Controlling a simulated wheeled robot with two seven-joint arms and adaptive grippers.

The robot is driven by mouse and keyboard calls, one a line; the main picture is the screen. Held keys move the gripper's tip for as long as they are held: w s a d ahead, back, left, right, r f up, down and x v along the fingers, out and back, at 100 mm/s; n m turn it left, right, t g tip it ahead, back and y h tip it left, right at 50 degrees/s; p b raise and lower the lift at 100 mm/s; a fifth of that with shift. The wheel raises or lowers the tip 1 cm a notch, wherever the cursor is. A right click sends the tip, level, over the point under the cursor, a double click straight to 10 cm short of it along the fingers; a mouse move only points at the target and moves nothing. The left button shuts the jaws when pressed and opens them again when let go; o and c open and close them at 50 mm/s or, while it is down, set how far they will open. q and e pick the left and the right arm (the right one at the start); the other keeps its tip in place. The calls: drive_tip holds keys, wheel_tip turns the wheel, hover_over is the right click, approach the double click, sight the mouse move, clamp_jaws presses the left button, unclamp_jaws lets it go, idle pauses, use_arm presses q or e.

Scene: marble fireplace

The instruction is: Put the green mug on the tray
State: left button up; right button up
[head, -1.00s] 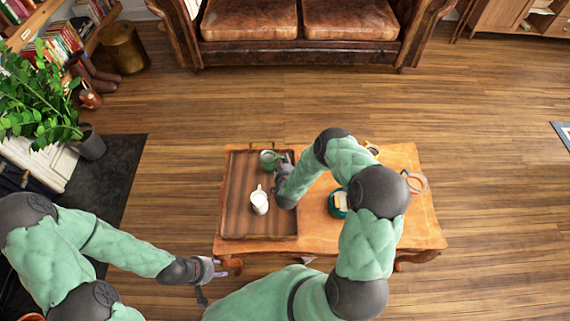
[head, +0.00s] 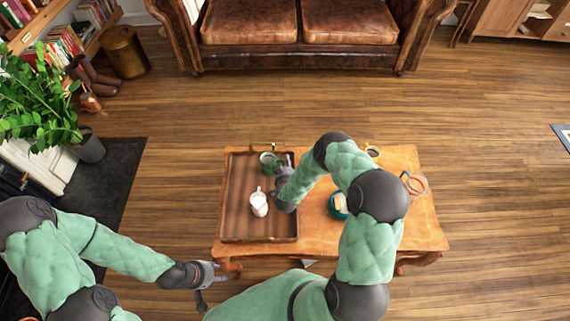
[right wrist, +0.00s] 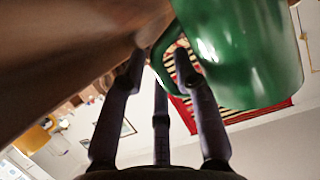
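The green mug (head: 267,161) is at the back of the brown wooden tray (head: 240,229), inside its rim, and looks upright. My right gripper (head: 284,163) is just right of it, low over the tray. In the right wrist view the green mug (right wrist: 245,50) fills the upper right, with its handle near the fingertips. The fingers of the right gripper (right wrist: 160,68) are spread apart and look open around or beside the handle; contact is unclear. The mug's base is hidden there. My left gripper (head: 212,282) is open and empty in front of the table's left end.
A white jug (head: 259,205) stands on the tray in front of the mug.

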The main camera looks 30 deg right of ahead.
drive_tip(key=shift+s+a+f, duration=0.1)
drive_tip(key=shift+s+f, duration=0.3)
drive_tip(key=shift+f, duration=0.3)
drive_tip(key=shift+w+r+p, duration=0.1)
drive_tip(key=shift+r+p, duration=0.3)
drive_tip(key=shift+p, duration=0.1)
drive_tip(key=shift+s+a+r+p, duration=0.2)
drive_tip(key=shift+s+p, duration=0.05)
drive_tip(key=shift+p, duration=0.1)
drive_tip(key=p+v, duration=0.4)
drive_tip(key=v, duration=0.7)
drive_tip(key=shift+r, duration=0.45)
drive_tip(key=shift+w+r, duration=0.1)
drive_tip(key=shift+w, duration=0.1)
